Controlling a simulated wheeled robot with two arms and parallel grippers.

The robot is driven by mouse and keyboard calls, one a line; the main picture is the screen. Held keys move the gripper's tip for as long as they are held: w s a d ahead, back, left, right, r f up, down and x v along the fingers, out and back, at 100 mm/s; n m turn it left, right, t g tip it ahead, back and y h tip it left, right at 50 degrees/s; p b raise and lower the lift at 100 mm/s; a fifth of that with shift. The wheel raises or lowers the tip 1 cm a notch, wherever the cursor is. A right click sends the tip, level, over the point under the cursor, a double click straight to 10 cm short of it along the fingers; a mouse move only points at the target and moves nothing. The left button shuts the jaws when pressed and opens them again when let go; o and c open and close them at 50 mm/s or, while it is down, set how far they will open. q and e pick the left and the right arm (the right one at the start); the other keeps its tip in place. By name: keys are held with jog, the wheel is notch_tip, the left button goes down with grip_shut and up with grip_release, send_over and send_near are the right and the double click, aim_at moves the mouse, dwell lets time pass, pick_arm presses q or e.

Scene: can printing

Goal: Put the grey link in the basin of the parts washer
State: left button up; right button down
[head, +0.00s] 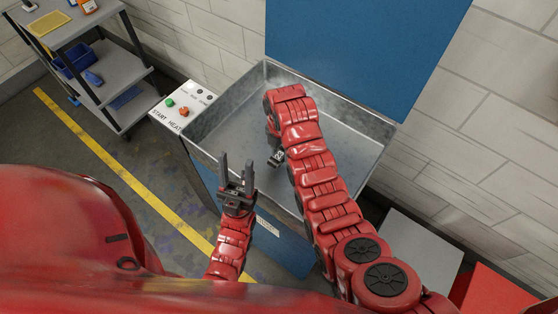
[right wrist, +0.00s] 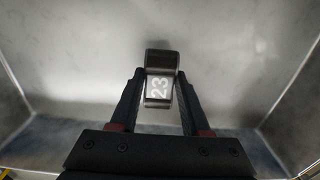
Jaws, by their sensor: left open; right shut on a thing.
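My left gripper (head: 237,162) is open and empty, fingers pointing up, by the basin's near wall.
The washer's blue lid (head: 365,50) stands raised at the back. A control panel (head: 184,110) with green and red buttons is at its left. A grey shelf cart (head: 95,75) stands at the far left. A yellow floor line (head: 100,150) runs between.

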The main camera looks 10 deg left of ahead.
aim_at(279, 150)
jog(key=shift+w+a+r, duration=0.1)
jog(key=shift+w+a, duration=0.25)
jog(key=shift+w, duration=0.15)
jog(key=shift+f+p, duration=0.3)
jog(key=shift+p, duration=0.05)
jog(key=shift+f+p, duration=0.35)
jog(key=shift+f, duration=1.25)
jog(key=shift+c, duration=1.9)
grip_release()
